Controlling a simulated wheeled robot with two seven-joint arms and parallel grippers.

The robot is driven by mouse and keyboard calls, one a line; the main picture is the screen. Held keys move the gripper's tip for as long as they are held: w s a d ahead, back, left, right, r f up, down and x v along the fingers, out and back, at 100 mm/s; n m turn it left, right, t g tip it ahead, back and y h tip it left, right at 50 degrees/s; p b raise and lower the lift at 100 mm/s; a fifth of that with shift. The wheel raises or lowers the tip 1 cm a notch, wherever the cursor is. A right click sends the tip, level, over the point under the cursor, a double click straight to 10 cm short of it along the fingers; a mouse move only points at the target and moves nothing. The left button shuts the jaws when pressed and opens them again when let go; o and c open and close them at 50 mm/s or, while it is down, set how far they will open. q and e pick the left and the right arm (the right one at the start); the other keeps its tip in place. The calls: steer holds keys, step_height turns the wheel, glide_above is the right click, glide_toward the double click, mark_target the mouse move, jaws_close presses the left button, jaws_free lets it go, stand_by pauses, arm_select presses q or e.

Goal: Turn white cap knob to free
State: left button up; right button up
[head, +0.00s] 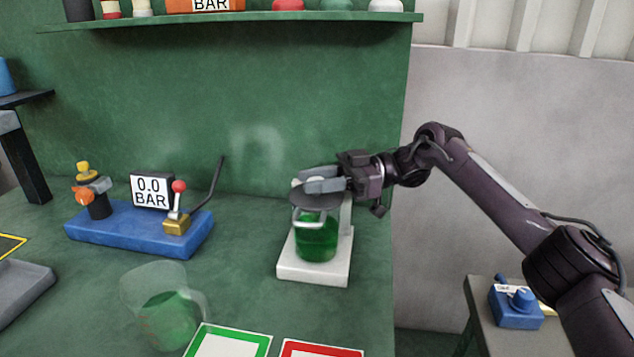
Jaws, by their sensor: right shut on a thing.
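A reservoir with green liquid (316,243) stands on a white base (313,271) at the back of the bench. A dark round lid (312,203) sits on top of it, tilted toward me in this view. My right gripper (308,181) reaches in from the right and is shut at the top of the lid, on the white cap knob (297,182). Only a small pale part of the knob shows; the grey fingers hide most of it. The knob's turn angle cannot be told. My left gripper is not in view.
A clear jug with green liquid (168,318) stands front left of the reservoir. A blue unit (130,240) with a red-knobbed lever and a "0.0 BAR" display (152,191) is at left. Green-framed (228,343) and red-framed (320,350) cards lie in front. A shelf (240,20) runs above.

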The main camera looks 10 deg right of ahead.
steer(key=o, duration=0.9)
steer(key=shift+o, duration=0.2)
steer(key=shift+d, duration=0.3)
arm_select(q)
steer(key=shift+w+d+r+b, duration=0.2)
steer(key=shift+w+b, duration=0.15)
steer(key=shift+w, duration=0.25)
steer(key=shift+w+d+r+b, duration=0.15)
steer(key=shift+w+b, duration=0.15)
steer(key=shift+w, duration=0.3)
arm_select(e)
steer(key=d, duration=0.7)
steer(key=shift+w, duration=0.3)
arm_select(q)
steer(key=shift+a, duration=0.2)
arm_select(e)
steer(key=shift+d, duration=0.1)
